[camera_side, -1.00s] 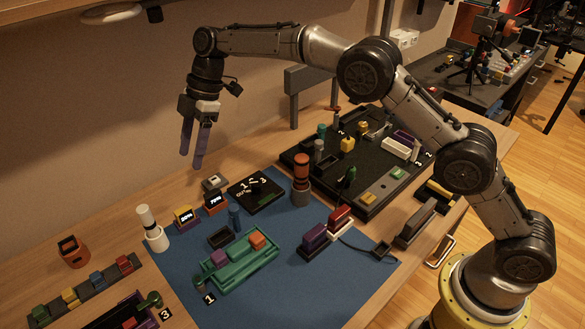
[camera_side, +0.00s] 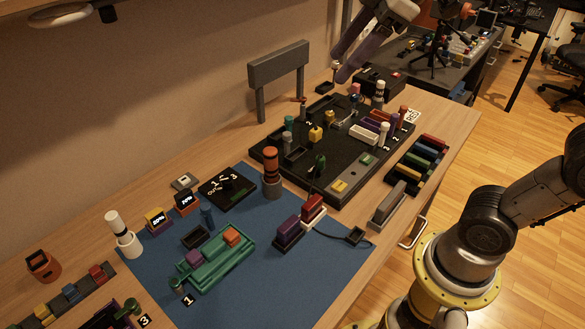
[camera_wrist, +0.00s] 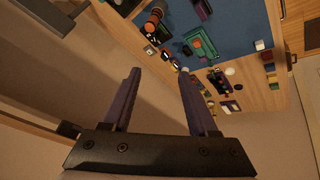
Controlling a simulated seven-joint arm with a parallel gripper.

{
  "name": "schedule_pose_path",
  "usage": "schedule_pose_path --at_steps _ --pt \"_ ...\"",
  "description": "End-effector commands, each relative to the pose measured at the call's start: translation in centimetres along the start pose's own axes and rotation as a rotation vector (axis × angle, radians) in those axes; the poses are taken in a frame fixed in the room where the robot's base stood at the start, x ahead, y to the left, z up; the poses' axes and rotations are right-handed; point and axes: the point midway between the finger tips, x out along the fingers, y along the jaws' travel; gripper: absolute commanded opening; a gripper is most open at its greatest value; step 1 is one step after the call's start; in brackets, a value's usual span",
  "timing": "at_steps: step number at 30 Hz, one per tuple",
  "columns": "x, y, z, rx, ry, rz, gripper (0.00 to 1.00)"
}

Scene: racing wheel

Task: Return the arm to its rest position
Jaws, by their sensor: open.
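My gripper (camera_side: 360,58) is at the top of the side view, raised well above the back right of the workbench, and only partly in frame. Its two purple fingers (camera_wrist: 155,100) stand apart in the wrist view with nothing between them. My arm's lower part shows at the right of the side view; the links between it and the gripper are mostly out of frame.
The wooden workbench (camera_side: 75,250) carries a blue mat (camera_side: 345,265) with a green tray (camera_side: 215,263), and a black board (camera_side: 340,187) crowded with small parts. A grey panel on legs (camera_side: 278,65) stands behind the board. A rack of coloured bars (camera_side: 417,165) lies at the right edge. The air around the gripper looks clear.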

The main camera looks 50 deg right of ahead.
Motion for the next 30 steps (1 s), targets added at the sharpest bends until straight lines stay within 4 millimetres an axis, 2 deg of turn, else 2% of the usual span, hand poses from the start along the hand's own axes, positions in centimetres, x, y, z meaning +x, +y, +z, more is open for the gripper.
schedule_pose_path --at_steps 1,6,9,12,15,19,30 --pt "-0.3 -1.2 2.5 0.065 -0.006 0.027 0.59" --pt "0.8 -4.8 9.7 0.303 -0.037 0.095 0.59" --pt "2.4 -6.5 13.2 0.438 -0.061 0.120 0.59" --pt "4.2 -7.7 15.8 0.565 -0.099 0.130 0.59" --pt "5.1 -8.0 16.7 0.663 -0.113 0.142 0.59" --pt "5.0 -7.6 16.4 0.737 -0.093 0.155 0.59" --pt "5.0 -7.6 16.4 0.753 -0.092 0.155 0.59"
